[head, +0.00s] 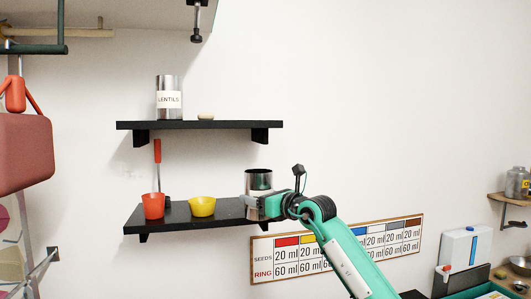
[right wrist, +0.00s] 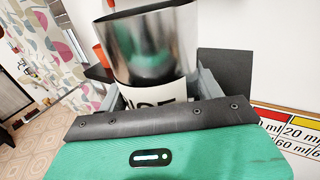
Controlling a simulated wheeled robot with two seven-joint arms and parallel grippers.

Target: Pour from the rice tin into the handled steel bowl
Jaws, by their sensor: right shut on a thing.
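The rice tin (head: 258,179) is an open steel cylinder with a pale label, upright at the right end of the lower black shelf. My right gripper (head: 259,205) is shut around its lower part. In the right wrist view the tin (right wrist: 152,45) stands between the fingers, its label partly hidden by my gripper. I cannot tell whether its base touches the shelf. A shiny steel bowl (head: 520,262) is cut off at the right edge; no handle can be made out. My left gripper is not in view.
The lower shelf (head: 225,216) also holds a red cup (head: 153,205) and a yellow bowl (head: 202,206). A lentils tin (head: 169,98) stands on the upper shelf (head: 220,126), above. A measuring chart (head: 340,248) hangs behind my right arm. The wall at upper right is clear.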

